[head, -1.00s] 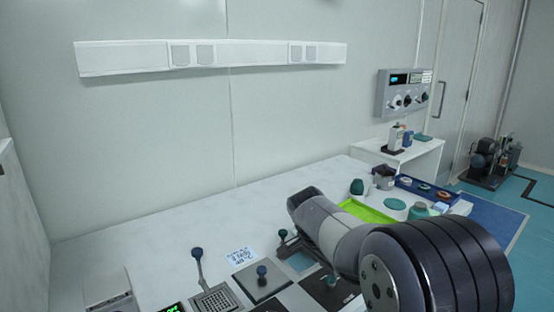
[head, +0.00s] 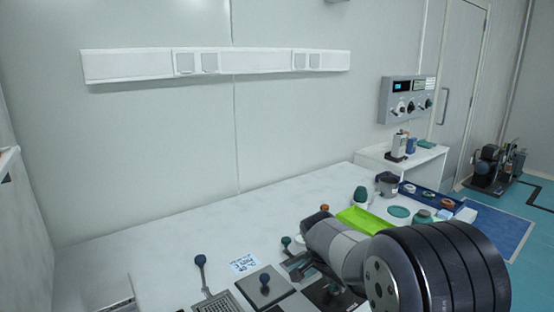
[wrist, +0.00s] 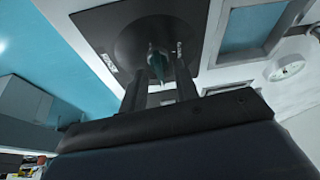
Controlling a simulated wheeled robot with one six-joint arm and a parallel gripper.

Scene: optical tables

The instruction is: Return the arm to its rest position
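My arm (head: 345,250) reaches from the lower right over the table in the head view; its gripper is hidden there behind my own links. In the wrist view my gripper (wrist: 163,68) shows two dark fingers standing apart, with a gap between them. A teal knob (wrist: 158,66) on a black square plate (wrist: 105,28) appears in line with that gap. I cannot tell how far it is beyond the fingertips, and I see nothing clamped.
A side stand (head: 425,157) is at back right. The table's back left is clear.

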